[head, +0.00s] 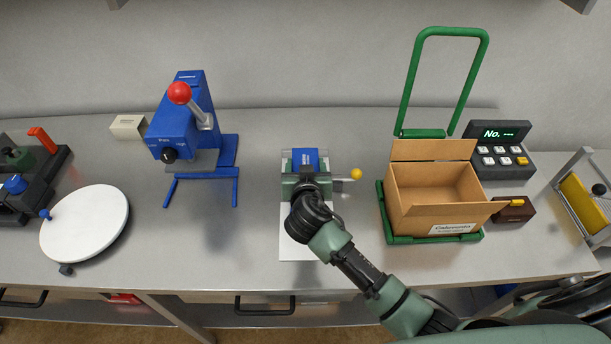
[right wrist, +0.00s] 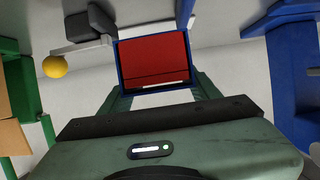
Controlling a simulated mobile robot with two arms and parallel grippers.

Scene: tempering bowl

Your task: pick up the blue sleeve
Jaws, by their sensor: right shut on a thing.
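The blue sleeve (head: 305,158) shows at the middle of the bench, just beyond my right gripper (head: 306,178). In the right wrist view the sleeve (right wrist: 121,66) looks like a thin blue rectangular frame around a dark red face. The fingers of my right gripper (right wrist: 160,92) lie along its two sides and are shut on it. My gripper and wrist hide the near part of the sleeve in the head view. I cannot tell whether the sleeve is clear of what is under it. My left gripper is in neither view.
A small device with a yellow ball knob (head: 355,174) is right beside the gripper. A white sheet (head: 290,245) lies below it. A blue press (head: 178,130) stands left, and a cardboard box (head: 405,212) on a green stand (head: 382,215) stands right. A white turntable (head: 85,225) is far left.

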